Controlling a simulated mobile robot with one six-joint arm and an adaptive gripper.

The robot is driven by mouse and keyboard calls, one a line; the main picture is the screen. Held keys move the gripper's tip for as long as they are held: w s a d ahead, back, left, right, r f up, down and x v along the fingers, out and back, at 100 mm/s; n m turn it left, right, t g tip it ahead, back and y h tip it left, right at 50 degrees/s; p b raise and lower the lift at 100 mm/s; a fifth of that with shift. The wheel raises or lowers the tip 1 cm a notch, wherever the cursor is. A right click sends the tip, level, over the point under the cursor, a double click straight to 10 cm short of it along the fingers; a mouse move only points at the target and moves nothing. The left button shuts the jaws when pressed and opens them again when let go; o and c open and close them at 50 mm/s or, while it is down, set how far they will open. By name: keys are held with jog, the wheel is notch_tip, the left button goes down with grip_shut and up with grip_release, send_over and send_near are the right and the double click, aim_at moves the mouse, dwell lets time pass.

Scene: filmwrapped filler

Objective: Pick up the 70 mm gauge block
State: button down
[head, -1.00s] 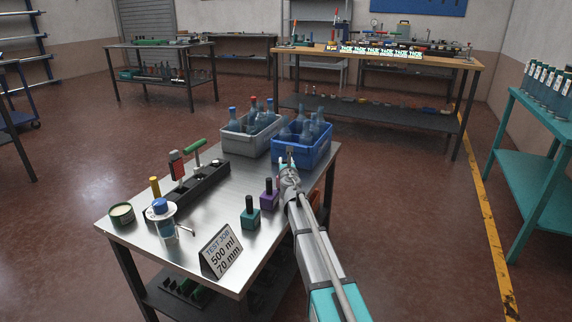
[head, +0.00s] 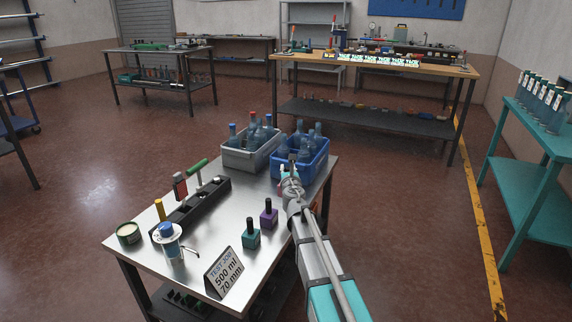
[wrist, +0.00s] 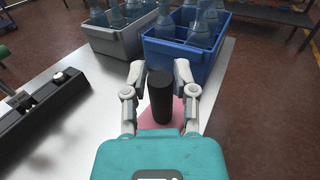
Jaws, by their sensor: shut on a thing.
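My gripper (wrist: 160,82) is shut on the upright black handle (wrist: 160,98) of a block with a pinkish-red base (wrist: 160,124), between its two fingers in the wrist view. I cannot tell whether the base touches the steel table. No size mark shows on it. In the head view my gripper (head: 291,170) is by the table's right side, in front of the blue crate. A teal block (head: 250,239) and a purple block (head: 268,218), each with a black handle, stand on the table to its left. A sign (head: 223,272) reads "TEST JOB 500 ml 70 mm".
A blue crate (wrist: 178,60) and a grey crate (wrist: 106,42), both with bottles, stand just beyond my gripper. A black rack (head: 203,203) lies at left, with a capped bottle (head: 168,240) and a tin (head: 128,233) nearer. The table's right edge is close.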

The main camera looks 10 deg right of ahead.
jog(key=s+r+p, duration=0.2)
jog(key=s, duration=0.4)
jog(key=shift+s+r, duration=0.2)
jog(key=shift+r, duration=0.2)
jog(key=shift+r, duration=0.15)
